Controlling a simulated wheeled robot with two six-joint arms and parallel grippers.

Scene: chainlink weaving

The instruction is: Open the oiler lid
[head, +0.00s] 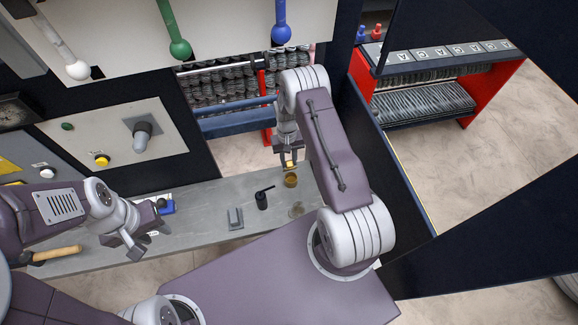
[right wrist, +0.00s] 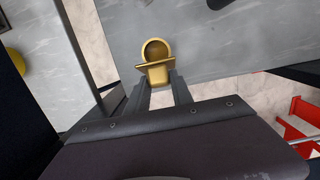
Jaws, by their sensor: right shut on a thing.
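The brass oiler (head: 291,181) stands on the grey bench top below my right gripper. In the right wrist view its round cup (right wrist: 156,47) shows an open mouth. A flat brass lid (right wrist: 155,66) stands tilted up at the cup's near edge, between my fingertips. My right gripper (head: 289,165) is shut on this lid; its fingers also show in the right wrist view (right wrist: 158,82). Whether the lid is still joined to the cup is hard to tell. My left gripper (head: 124,243) is empty and looks open, over the left part of the bench.
On the grey bench (head: 200,230) stand a black spouted can (head: 262,200), a grey block (head: 235,218) and a small clear item (head: 297,209). A blue item (head: 167,207) and a wooden handle (head: 57,254) lie at left. A dark panel (head: 385,165) borders the bench's right end.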

